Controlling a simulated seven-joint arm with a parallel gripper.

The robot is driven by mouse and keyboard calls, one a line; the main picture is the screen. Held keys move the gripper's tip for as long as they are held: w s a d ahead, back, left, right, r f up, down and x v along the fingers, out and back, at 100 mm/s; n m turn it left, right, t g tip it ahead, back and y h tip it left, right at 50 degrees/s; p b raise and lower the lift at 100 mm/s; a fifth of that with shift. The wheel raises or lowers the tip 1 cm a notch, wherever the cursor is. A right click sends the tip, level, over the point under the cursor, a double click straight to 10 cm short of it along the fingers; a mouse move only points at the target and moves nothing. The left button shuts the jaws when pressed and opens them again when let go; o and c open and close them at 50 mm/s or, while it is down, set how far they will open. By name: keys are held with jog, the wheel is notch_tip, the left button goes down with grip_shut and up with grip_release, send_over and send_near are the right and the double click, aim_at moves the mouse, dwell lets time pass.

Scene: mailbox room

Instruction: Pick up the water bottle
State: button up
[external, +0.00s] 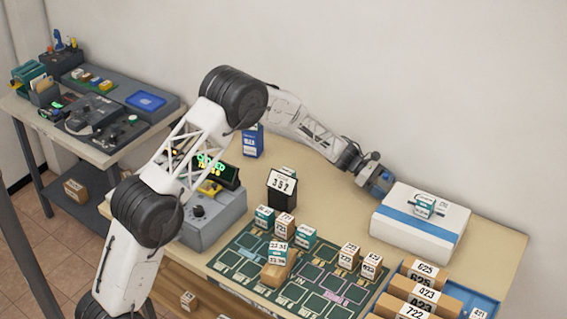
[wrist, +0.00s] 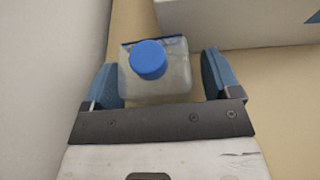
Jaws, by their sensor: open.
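The water bottle (wrist: 172,82) is a clear, squarish bottle with a round blue cap (wrist: 149,59), seen from above in the wrist view. My gripper (wrist: 158,76) is open, with one blue finger on each side of the bottle. A narrow gap shows on the right; the left finger is very close to the bottle, and I cannot tell whether it touches. In the external view my gripper (external: 381,182) is low at the back of the table, just left of the white box. The bottle cannot be made out there.
The white box (external: 420,226) with a blue stripe stands right beside my gripper, with a small labelled box on top. The wall is close behind. A 337 sign (external: 283,187), a blue carton (external: 253,142) and a green mat (external: 233,262) with small boxes lie to the left and front.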

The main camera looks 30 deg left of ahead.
aim_at(384, 176)
dwell(0.4)
jog(key=c, duration=1)
jog(key=shift+r, duration=0.15)
jog(key=shift+r, duration=1.45)
jog(key=shift+s+a+r, duration=0.1)
jog(key=shift+s+r, duration=0.15)
jog(key=s+a, duration=0.1)
jog(key=s, duration=0.4)
jog(key=s+a+r, duration=0.1)
jog(key=s+a, duration=0.1)
jog(key=s, duration=0.2)
jog(key=s+a, duration=0.2)
jog(key=s, duration=0.3)
jog(key=shift+s+r, duration=0.15)
jog(key=shift+s, duration=0.2)
